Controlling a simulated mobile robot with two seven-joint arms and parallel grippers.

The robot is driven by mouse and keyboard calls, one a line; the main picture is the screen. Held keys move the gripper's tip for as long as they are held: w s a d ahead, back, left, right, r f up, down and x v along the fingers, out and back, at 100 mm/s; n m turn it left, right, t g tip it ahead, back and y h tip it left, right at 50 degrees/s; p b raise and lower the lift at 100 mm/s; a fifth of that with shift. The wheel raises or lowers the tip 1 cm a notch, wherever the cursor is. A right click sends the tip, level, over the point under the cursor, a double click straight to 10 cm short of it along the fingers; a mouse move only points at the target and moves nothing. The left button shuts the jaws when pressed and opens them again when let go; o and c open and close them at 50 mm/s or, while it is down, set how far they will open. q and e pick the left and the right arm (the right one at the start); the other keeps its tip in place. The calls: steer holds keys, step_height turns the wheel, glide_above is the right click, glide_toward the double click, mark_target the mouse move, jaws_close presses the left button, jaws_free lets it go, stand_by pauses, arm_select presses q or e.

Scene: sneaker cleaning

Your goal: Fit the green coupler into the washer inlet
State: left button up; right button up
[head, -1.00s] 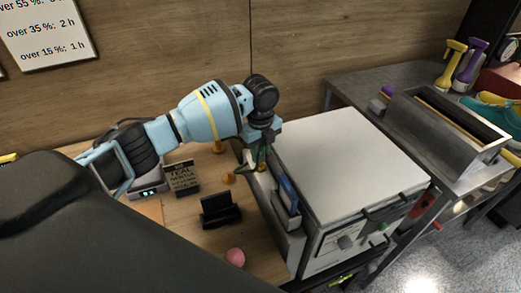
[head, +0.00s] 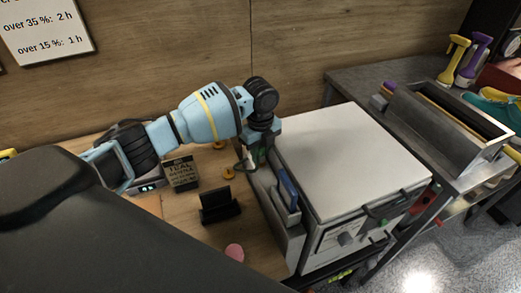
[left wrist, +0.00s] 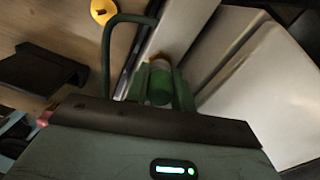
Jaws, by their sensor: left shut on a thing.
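My left gripper (head: 255,155) points down at the left side of the white washer box (head: 345,155). It is shut on the green coupler (left wrist: 160,88), which sits between its two fingers in the left wrist view. A dark green hose (left wrist: 108,50) loops from near the gripper to the left. An orange-brown ring (left wrist: 159,64) shows just past the coupler, beside the washer's pale edge. I cannot tell whether the coupler touches the inlet, which I cannot make out. My right gripper is not in view.
A black stand (head: 219,206), a dark label card (head: 181,173), an orange-yellow piece (head: 228,172) and a pink ball (head: 235,252) are on the wooden table. A blue panel (head: 288,188) stands in the washer's side. A grey trough (head: 440,130) lies on the right bench.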

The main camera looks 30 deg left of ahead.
mark_target(260, 147)
arm_select(q)
steer(key=shift+f, duration=0.5)
steer(key=o, duration=1)
steer(key=shift+r, duration=0.1)
steer(key=shift+r, duration=0.35)
step_height(260, 147, up, 6)
steer(key=shift+d+r, duration=0.1)
steer(key=shift+r, duration=0.4)
steer(key=shift+s, duration=0.1)
steer(key=shift+a, duration=0.2)
